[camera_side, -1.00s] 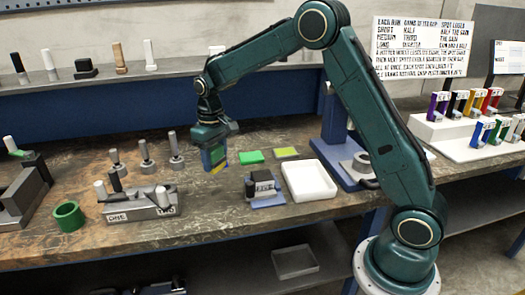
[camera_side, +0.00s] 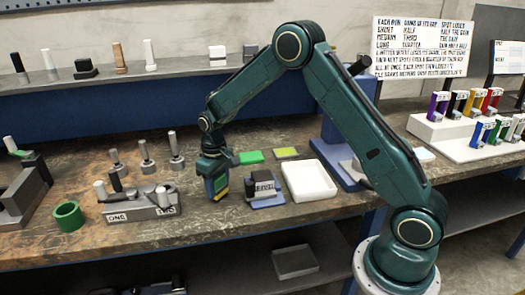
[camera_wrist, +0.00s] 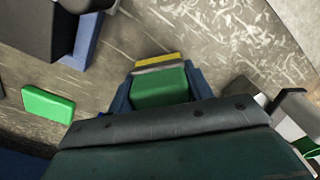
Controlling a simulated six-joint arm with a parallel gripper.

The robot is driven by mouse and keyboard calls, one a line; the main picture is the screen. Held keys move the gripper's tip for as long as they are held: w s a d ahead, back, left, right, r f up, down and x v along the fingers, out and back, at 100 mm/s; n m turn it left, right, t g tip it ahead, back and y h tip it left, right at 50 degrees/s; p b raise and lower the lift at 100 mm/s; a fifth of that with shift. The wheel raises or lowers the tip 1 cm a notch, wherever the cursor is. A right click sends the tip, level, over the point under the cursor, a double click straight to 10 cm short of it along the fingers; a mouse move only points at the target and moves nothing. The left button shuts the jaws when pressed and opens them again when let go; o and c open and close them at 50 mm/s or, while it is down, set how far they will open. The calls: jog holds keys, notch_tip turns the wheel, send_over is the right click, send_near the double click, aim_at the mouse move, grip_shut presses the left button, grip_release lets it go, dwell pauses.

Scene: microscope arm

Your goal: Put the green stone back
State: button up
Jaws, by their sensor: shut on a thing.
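My gripper (camera_side: 217,190) is shut on a green block, the green stone (camera_wrist: 160,86), with a grey band and a yellow strip at its far end. In the wrist view the stone sits between the blue fingers of my gripper (camera_wrist: 160,80). In the side view the gripper points down, low over the bench, left of a dark device on a blue base (camera_side: 264,186). I cannot tell whether the stone touches the bench. Another flat green block (camera_side: 251,157) lies behind the gripper, to its right; it also shows in the wrist view (camera_wrist: 47,104).
A yellow-green flat block (camera_side: 287,153) and a white tray (camera_side: 309,181) lie to the right. A grey block marked ONE (camera_side: 140,208), several upright grey pegs (camera_side: 145,155) and a green ring (camera_side: 68,215) are to the left. Bench in front of the gripper is clear.

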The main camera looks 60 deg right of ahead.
jog(key=shift+f, duration=0.4)
jog(key=shift+f, duration=0.15)
jog(key=o, duration=0.9)
jog(key=shift+o, duration=0.2)
notch_tip(320, 180, up, 12)
jog(key=shift+f, duration=0.2)
jog(key=shift+r, duration=0.35)
